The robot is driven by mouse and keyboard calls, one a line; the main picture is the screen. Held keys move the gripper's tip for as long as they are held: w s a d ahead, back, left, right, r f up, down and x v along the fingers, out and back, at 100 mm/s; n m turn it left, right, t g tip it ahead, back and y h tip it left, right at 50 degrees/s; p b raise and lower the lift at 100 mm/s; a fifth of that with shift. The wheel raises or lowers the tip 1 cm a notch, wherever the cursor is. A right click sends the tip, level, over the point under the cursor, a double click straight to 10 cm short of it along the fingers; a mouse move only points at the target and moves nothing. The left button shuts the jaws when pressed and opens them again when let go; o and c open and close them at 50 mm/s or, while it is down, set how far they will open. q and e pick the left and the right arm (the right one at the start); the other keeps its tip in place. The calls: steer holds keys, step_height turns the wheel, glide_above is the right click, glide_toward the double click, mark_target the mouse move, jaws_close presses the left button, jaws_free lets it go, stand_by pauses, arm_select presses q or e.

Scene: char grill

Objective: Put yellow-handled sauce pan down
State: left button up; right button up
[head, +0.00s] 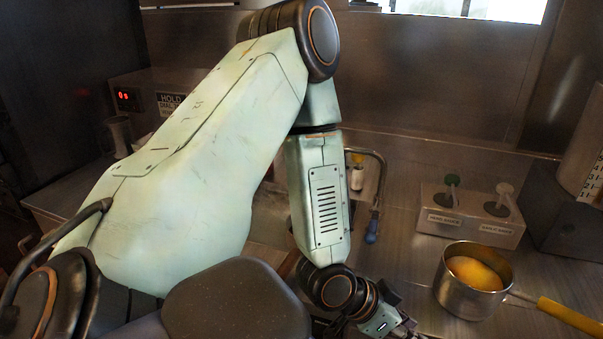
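The sauce pan (462,299) is a steel pot with orange-yellow sauce (476,272) inside, at the lower right of the head view. It looks upright, over the steel counter. I cannot tell whether its base touches the counter. Its yellow handle (569,317) points to the lower right and runs out of the picture, so its end is hidden. My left gripper (397,328) is at the bottom edge, left of the pan and apart from it. It is mostly cut off, so its opening is unclear. My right gripper is not in view.
A steel holder (470,226) with a green-topped and a white-topped sauce pump stands behind the pan. A faucet with a blue tip (371,233) is behind my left arm. A steel box (570,222) stands at the far right. Bare counter (405,262) lies left of the pan.

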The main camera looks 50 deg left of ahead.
arm_select(q)
steer(key=s+a+f+n+g+y, duration=0.1)
steer(key=s+f+n+g+y, duration=0.2)
steer(key=s+f, duration=0.6)
steer(key=s+a+f+n+g+y, duration=0.2)
steer(key=s+f+g, duration=0.3)
steer(key=s, duration=0.9)
step_height(320, 180, down, 12)
steer(key=b, duration=1.2)
steer(key=shift+w+b, duration=0.2)
steer(key=shift+b, duration=0.1)
steer(key=shift+f, duration=0.1)
